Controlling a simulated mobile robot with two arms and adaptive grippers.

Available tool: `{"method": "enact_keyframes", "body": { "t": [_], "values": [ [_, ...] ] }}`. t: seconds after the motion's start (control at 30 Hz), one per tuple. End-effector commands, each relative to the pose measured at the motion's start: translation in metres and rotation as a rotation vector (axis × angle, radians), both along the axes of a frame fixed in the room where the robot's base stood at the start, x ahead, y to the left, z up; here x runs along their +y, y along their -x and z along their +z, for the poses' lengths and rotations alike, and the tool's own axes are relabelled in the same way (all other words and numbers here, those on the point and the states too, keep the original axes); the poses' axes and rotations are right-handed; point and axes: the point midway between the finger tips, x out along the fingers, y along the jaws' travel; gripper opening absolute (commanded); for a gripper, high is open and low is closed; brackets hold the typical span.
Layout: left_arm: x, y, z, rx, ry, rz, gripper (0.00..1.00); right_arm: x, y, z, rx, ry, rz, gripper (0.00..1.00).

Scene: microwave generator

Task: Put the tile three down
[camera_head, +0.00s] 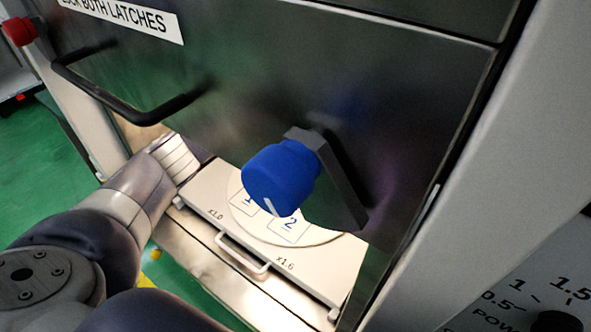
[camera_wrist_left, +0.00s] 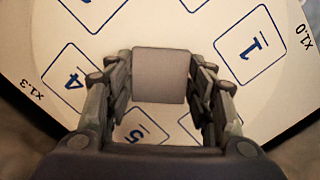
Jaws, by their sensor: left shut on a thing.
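A grey square tile (camera_wrist_left: 160,72) is between the fingers of my left gripper (camera_wrist_left: 160,85) in the left wrist view, and the gripper is shut on it. No number shows on its visible face. Below it is a pale round plate with blue numbered outlines, among them 1 (camera_wrist_left: 250,46), 4 (camera_wrist_left: 72,78) and 5 (camera_wrist_left: 140,130). I cannot tell whether the tile touches the plate. In the head view the plate (camera_head: 322,232) shows outlines 1 and 2, and the left gripper is hidden behind the dark panel. My right gripper is not in view.
The plate lies on a pale tray (camera_head: 205,200) with a front handle (camera_head: 240,254), partly under the dark panel (camera_head: 400,90). The panel carries a black bar handle (camera_head: 130,108) and a latch with a blue knob (camera_head: 280,177) hanging over the tray. A red knob (camera_head: 19,31) is at upper left.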

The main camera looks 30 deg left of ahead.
Motion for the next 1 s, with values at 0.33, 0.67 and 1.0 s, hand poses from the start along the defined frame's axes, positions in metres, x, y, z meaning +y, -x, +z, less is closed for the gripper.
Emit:
{"method": "enact_keyframes", "body": {
  "t": [0.33,0.67,1.0],
  "values": [
    [0.001,0.001,-0.032,0.001,-0.002,0.0,0.21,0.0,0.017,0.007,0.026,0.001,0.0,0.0],
    [0.001,0.001,-0.036,0.002,-0.001,0.001,0.21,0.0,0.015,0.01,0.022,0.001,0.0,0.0],
    [0.001,0.001,-0.038,0.001,-0.002,0.0,0.7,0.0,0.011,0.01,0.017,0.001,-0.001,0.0]
  ]
}}
